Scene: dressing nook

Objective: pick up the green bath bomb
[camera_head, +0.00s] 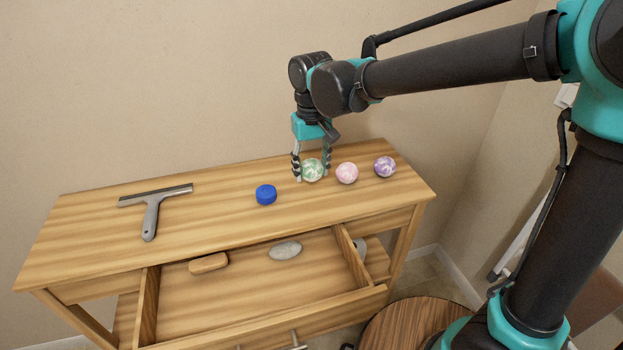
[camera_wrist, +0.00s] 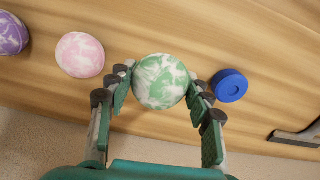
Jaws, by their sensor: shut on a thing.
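The green bath bomb (camera_head: 312,170) is a green and white marbled ball at the back of the wooden table top. My gripper (camera_head: 312,172) reaches down from above with its fingers on either side of the ball. In the wrist view my gripper (camera_wrist: 160,92) is shut on the green bath bomb (camera_wrist: 160,80), one finger pad against each side. I cannot tell whether the ball is still touching the table.
A pink ball (camera_head: 347,173) and a purple ball (camera_head: 385,166) sit to the right. A blue round piece (camera_head: 266,194) lies to the left, and a squeegee (camera_head: 151,212) farther left. The open drawer (camera_head: 220,295) holds a wooden block (camera_head: 208,263) and a grey oval piece (camera_head: 285,250).

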